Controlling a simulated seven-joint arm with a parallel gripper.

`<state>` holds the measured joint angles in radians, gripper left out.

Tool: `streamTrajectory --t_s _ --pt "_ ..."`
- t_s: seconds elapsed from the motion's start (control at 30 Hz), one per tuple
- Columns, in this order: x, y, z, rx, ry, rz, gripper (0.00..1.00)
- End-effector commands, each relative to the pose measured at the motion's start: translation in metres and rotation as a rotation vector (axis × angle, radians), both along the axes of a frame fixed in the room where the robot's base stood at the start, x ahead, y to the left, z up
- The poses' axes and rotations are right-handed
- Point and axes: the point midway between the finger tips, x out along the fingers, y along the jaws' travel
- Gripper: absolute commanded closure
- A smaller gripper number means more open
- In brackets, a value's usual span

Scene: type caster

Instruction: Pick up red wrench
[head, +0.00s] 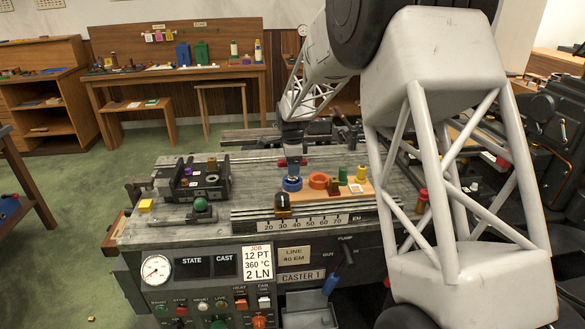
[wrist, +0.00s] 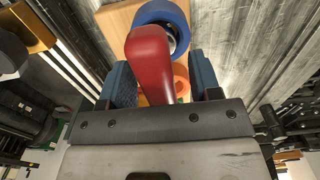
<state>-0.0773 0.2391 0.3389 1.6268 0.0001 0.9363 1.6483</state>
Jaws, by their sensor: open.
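A red, rounded, handle-like piece (wrist: 150,62), which I take for the red wrench, shows in the wrist view. It lies between my gripper's two blue-padded fingers. Its far part is hidden by the gripper body, and no wrench jaw shows. My gripper (head: 292,160) is open and points down over the bench in the head view, just above the blue ring. Small red parts (head: 282,163) show at its tip there. I cannot tell whether the fingers touch the red piece.
A blue ring (head: 292,184) and an orange ring (head: 318,180) sit close below my gripper. Green and yellow pieces (head: 361,174) stand to the right on a wooden board. A dark fixture (head: 195,180) and a green knob (head: 200,204) are to the left. A scale strip (head: 310,222) runs along the front.

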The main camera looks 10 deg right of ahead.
Motion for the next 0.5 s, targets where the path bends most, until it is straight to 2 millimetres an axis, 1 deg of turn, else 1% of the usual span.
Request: streamTrajectory --t_s 0.2,0.23,0.5 --pt "0.0000 0.0000 0.0002 0.000 0.000 0.000 0.43" --pt "0.0000 0.0000 0.0002 0.000 0.000 0.000 0.44" --pt "0.0000 0.0000 0.0003 0.000 0.000 0.000 0.85"
